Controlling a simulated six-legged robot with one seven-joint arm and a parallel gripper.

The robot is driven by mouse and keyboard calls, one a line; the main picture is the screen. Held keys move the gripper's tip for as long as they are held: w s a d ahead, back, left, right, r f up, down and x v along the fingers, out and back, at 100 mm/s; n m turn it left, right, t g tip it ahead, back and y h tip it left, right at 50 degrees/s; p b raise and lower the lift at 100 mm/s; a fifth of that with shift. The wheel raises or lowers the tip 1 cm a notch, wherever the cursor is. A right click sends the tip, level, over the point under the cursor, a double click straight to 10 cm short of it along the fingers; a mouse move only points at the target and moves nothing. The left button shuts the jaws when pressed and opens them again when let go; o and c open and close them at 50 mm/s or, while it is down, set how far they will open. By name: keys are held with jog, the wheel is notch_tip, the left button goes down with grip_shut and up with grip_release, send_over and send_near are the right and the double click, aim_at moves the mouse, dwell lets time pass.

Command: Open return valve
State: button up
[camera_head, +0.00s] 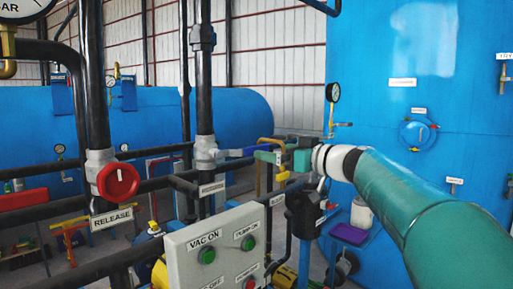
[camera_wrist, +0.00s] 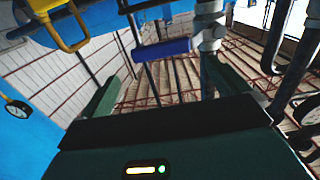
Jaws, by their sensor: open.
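A valve with a blue lever handle (camera_head: 236,152) sits on a dark vertical pipe left of my gripper. The same blue handle (camera_wrist: 166,48) lies ahead of my open fingers in the wrist view. My gripper (camera_head: 277,156) is open and empty, green, reaching in from the right. Its fingers (camera_wrist: 162,92) spread either side in the wrist view. The small labels near these valves are too small to read, so I cannot tell which is the return valve.
A red round valve (camera_head: 118,181) labelled RELEASE is at the left. A grey control box (camera_head: 215,250) with green and red buttons stands in front, below. A large blue tank (camera_head: 430,60) fills the right. Several dark pipes crowd the left and middle.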

aim_at(258, 146)
jog(key=x, duration=0.7)
jog(key=shift+s+a+r, duration=0.1)
jog(key=shift+a, duration=0.15)
jog(key=shift+w+a, duration=0.3)
jog(key=shift+w, duration=0.25)
jog(key=shift+s, duration=0.15)
jog(key=c, duration=1.2)
